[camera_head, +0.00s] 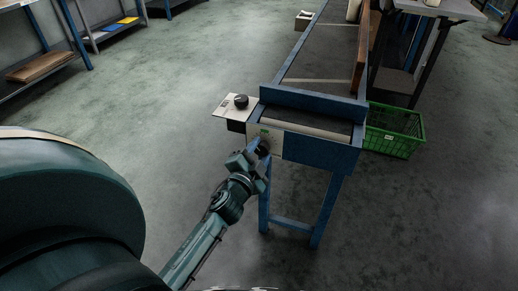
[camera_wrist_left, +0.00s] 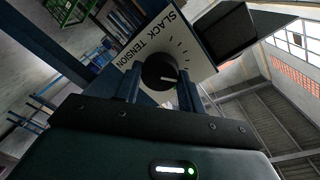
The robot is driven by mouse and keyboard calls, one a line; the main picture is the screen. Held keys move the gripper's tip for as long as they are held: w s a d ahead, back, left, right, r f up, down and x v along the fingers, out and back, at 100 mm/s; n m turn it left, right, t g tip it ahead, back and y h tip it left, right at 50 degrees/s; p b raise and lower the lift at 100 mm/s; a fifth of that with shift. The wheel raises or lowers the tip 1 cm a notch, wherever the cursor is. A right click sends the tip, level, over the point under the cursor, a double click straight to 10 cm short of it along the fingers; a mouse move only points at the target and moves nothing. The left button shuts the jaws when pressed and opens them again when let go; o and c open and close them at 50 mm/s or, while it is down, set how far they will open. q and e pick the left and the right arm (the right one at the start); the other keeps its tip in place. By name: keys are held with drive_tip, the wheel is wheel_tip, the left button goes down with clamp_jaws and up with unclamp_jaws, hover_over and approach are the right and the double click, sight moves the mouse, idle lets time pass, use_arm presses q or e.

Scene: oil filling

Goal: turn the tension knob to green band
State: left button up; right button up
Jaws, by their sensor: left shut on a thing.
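The tension knob (camera_wrist_left: 156,69) is a round black knob with a white pointer mark, on a white panel (camera_wrist_left: 133,54) printed "SLACK TENSION" with dark tick marks. In the head view this panel (camera_head: 252,136) is on the near end of the conveyor, with a small green mark (camera_head: 264,131) on it. My left gripper (camera_head: 260,149) is at the panel, its fingers on both sides of the knob and shut on it, as the left wrist view (camera_wrist_left: 159,80) shows. The fingers and gripper body hide part of the dial. The green band cannot be made out in the wrist view. My right gripper is not in view.
The blue-framed conveyor (camera_head: 318,97) runs away from me. A green crate (camera_head: 394,131) is on the floor to its right. Floor to the left is clear.

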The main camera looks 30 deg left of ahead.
use_arm(q)
drive_tip(key=m, duration=0.3)
drive_tip(key=shift+r+p, duration=0.1)
drive_tip(key=shift+p, duration=0.2)
drive_tip(key=shift+m, duration=2)
drive_tip(key=shift+w+y, duration=0.1)
drive_tip(key=shift+y, duration=0.2)
drive_tip(key=o, duration=1)
drive_tip(key=shift+c, duration=0.2)
